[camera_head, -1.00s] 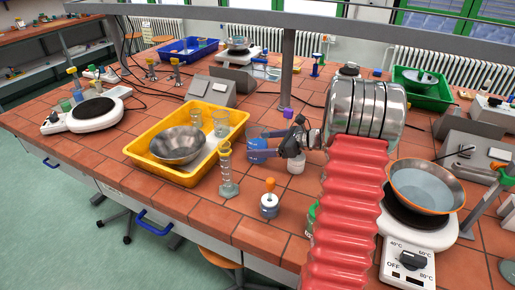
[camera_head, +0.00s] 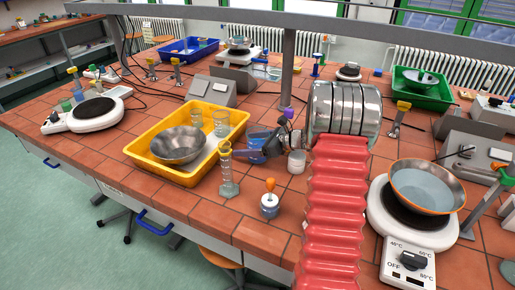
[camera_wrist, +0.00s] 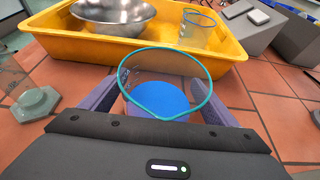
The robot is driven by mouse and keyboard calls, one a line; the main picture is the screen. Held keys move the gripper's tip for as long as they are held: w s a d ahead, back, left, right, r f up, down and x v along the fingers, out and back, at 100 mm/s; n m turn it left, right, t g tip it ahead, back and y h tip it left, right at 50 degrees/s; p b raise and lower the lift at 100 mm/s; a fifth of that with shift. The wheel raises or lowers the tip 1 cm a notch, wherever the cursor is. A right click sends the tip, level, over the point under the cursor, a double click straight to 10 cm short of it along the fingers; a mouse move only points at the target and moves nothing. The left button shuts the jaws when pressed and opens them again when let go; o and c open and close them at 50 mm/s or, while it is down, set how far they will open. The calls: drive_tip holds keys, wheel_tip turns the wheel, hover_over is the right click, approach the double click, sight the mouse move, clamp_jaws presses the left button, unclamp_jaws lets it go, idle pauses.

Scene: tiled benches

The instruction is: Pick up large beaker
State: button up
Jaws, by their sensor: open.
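A clear beaker with blue contents stands on the tiled bench right of the yellow tray (camera_head: 190,178). In the head view the beaker (camera_head: 256,158) is partly hidden by my gripper (camera_head: 264,142). In the wrist view the beaker (camera_wrist: 160,97) shows a teal outlined rim, and my gripper (camera_wrist: 160,108) has its two purple fingers apart, one on each side of it. The fingers are open around the beaker; I cannot tell whether either touches it.
The yellow tray holds a metal bowl (camera_head: 178,146) and glass beakers (camera_head: 221,122). A measuring cylinder (camera_head: 227,170) stands left of the gripper. A white jar (camera_head: 297,161) and a small bottle with an orange top (camera_head: 270,201) stand close by. A hotplate with a bowl (camera_head: 428,187) is right.

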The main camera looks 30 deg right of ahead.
drive_tip(key=shift+c, duration=0.5)
drive_tip(key=c, duration=1.2)
drive_tip(key=shift+o, duration=0.2)
drive_tip(key=shift+r, duration=0.1)
wheel_tip(320, 180, up, 18)
idle(0.4)
drive_tip(key=o, duration=0.6)
drive_tip(key=c, duration=1)
drive_tip(key=shift+o, duration=0.2)
drive_tip(key=shift+s, duration=0.1)
